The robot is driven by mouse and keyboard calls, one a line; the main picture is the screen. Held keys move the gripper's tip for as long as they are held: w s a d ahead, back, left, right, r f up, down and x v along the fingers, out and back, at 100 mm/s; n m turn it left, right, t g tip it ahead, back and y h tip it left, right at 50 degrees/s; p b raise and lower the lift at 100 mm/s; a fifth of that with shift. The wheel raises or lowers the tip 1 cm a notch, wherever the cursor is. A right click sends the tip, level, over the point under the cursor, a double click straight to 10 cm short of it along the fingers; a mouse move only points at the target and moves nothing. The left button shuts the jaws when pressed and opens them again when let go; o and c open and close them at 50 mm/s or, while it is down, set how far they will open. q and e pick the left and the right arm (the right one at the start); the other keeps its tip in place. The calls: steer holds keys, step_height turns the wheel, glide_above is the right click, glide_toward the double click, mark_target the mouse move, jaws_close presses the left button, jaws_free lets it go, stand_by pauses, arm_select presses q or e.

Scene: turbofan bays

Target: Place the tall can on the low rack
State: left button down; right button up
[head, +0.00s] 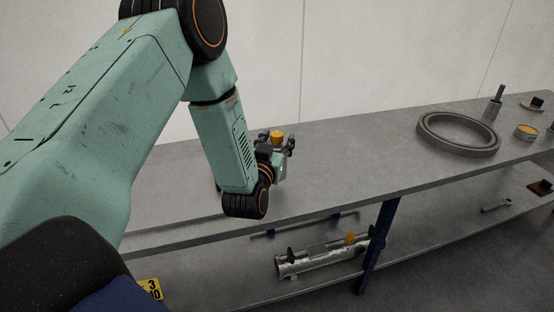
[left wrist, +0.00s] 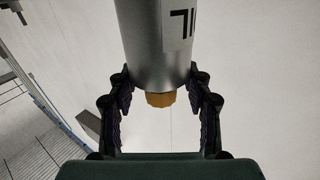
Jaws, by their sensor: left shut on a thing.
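The tall can is a silver cylinder (left wrist: 155,45) with dark lettering and an orange end (left wrist: 160,99) in the left wrist view. My left gripper (left wrist: 161,112) has its two fingers on either side of it, near the orange end, and is shut on it. In the head view the left gripper (head: 277,147) is over the upper shelf, with an orange cap (head: 277,136) showing at it; my arm and gripper hide most of the can. The lower shelf (head: 225,285), perhaps the low rack, runs below. My right gripper is not in view.
On the lower shelf lie a silver tube (head: 318,261) with dark fittings and a wrench (head: 496,204). A blue post (head: 379,246) stands between the shelves. A large grey ring (head: 459,144) lies on the upper shelf. A yellow number tag (head: 150,288) is at lower left.

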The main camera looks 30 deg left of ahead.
arm_select(q)
steer(key=f+b, duration=0.1)
steer(key=f, duration=0.2)
steer(key=shift+s+f+b, duration=0.1)
steer(key=shift+s+b, duration=0.1)
steer(key=shift+b, duration=0.1)
steer(key=shift+w+f, duration=0.15)
steer(key=shift+w, duration=0.05)
steer(key=shift+s+a, duration=0.1)
steer(key=shift+s, duration=0.1)
steer(key=c, duration=0.7)
jaws_free()
steer(key=shift+w+f, duration=0.15)
steer(key=shift+o, duration=0.6)
steer(key=shift+r, duration=0.25)
steer(key=p+v, duration=0.2)
steer(key=v, duration=1)
steer(key=shift+p, duration=0.4)
